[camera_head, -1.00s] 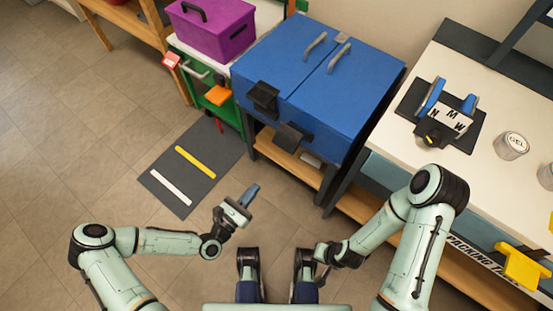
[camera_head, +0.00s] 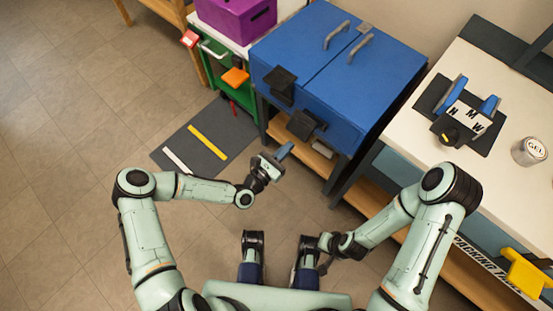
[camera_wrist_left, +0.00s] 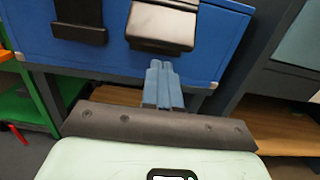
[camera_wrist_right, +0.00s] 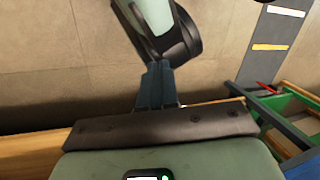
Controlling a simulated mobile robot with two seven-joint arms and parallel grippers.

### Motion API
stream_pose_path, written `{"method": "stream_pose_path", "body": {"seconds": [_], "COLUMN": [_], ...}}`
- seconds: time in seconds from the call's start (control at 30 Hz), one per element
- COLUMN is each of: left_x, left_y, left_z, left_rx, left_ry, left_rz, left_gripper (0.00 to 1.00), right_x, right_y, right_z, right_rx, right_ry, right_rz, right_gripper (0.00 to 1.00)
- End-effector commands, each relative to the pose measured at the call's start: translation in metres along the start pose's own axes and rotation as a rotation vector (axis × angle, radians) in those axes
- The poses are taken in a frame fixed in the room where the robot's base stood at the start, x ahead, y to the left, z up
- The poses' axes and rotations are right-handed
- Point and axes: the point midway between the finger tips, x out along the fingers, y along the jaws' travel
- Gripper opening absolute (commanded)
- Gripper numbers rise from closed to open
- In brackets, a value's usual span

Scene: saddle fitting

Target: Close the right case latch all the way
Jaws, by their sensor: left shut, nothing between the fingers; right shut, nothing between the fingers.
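The blue case (camera_head: 320,75) stands on a dark frame with its two-part lid down. Its right latch (camera_head: 303,124) is a dark flap on the front; in the left wrist view this latch (camera_wrist_left: 162,27) juts outward, tilted off the case front. The left latch (camera_head: 281,85) also shows in the left wrist view (camera_wrist_left: 80,20), where it hangs closer to the front. My left gripper (camera_head: 285,150) is shut and empty, below and in front of the right latch, apparently not touching it. My right gripper (camera_head: 325,264) is shut and empty, low beside my base, far from the case.
A purple box (camera_head: 235,18) stands on the green cart (camera_head: 225,75) left of the case. A white workbench (camera_head: 410,130) with a lettered blue-ended holder (camera_head: 467,112) and a GEL can (camera_head: 529,151) stands at right. A dark mat (camera_head: 205,135) lies on otherwise open floor.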

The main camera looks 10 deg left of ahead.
Motion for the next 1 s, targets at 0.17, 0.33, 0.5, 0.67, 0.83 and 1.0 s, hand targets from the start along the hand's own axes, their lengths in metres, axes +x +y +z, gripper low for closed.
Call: {"method": "stream_pose_path", "body": {"seconds": [0.17,0.33,0.5,0.67,0.83,1.0], "left_x": [0.011,0.013,0.013,0.013,0.014,0.015], "left_y": [0.0,0.0,0.0,0.0,0.0,0.0], "left_z": [0.012,0.013,0.013,0.015,0.023,0.024], "left_rx": [0.001,0.0,-0.001,0.0,-0.001,-0.001], "left_ry": [0.001,0.002,0.002,0.007,0.042,0.066], "left_rz": [-0.001,0.001,0.0,0.0,0.0,0.0], "left_gripper": [0.0,0.0,0.0,0.0,0.0,0.0], "right_x": [-0.003,-0.003,-0.003,-0.005,-0.017,-0.023], "right_y": [-0.001,-0.001,-0.001,-0.002,-0.006,-0.008], "right_z": [0.005,0.006,0.006,0.008,0.024,0.033], "right_rx": [-0.001,-0.002,-0.002,-0.002,-0.006,-0.008], "right_ry": [-0.012,-0.016,-0.016,-0.022,-0.067,-0.092], "right_rz": [-0.001,-0.001,-0.001,-0.001,-0.003,-0.004], "right_gripper": [0.0,0.0,0.0,0.0,0.0,0.0]}}
